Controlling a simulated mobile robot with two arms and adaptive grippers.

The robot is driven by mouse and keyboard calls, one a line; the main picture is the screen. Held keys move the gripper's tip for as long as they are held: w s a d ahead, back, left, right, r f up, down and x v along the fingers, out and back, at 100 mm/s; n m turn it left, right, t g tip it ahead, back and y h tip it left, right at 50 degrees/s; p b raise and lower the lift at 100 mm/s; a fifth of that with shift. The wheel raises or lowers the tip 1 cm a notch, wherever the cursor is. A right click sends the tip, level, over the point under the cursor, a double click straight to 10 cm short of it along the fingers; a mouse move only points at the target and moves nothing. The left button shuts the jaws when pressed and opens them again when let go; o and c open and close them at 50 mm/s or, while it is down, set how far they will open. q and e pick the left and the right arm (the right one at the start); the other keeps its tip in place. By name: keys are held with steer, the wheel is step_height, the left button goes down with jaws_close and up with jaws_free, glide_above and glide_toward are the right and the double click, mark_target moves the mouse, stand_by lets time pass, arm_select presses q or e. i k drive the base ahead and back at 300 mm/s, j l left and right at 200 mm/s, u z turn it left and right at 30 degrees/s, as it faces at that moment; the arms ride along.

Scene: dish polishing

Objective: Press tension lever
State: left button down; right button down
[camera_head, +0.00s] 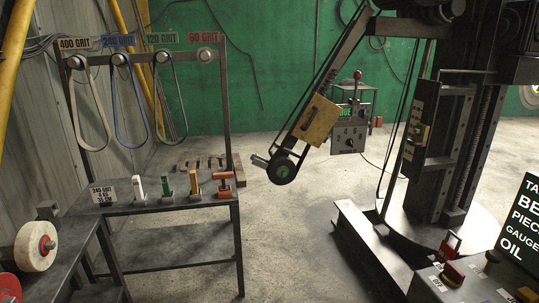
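No lever in view carries a readable "tension" label. One candidate is a lever (357,80) with a dark red ball knob, standing upright above a grey control panel with a dial, in the middle right of the head view. The panel (350,132) sits beside a dark slanted machine arm (325,88) with a tan block and a green-hubed wheel (282,170) at its lower end. A second, red-handled part (450,244) stands lower right by the machine's base. Neither of my grippers shows in the head view.
A rack at left holds several belts under grit labels. Below it a metal bench (180,207) carries small coloured bars and a grit card. A white polishing wheel (36,246) is at far left. A dark sign (520,230) and red-knobbed console (480,282) fill the lower right. The middle floor is clear.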

mark_target(357, 75)
steer(key=i+z, duration=0.1)
steer(key=i, duration=0.45)
steer(key=i+j+z, duration=0.1)
steer(key=i, duration=0.4)
steer(key=i+j+z, duration=0.1)
steer(key=i, duration=0.45)
steer(key=i+l, duration=0.25)
steer(key=i, duration=0.15)
steer(key=i+l, duration=0.25)
steer(key=i, duration=0.15)
steer(key=i+l, duration=0.25)
steer(key=i, duration=0.15)
steer(key=i+l, duration=0.15)
steer(key=l, duration=0.15)
steer(key=i+l, duration=0.15)
steer(key=l, duration=0.2)
steer(key=i+l, duration=0.15)
steer(key=l, duration=0.15)
steer(key=k+z, duration=0.15)
steer(key=i+u, duration=0.2)
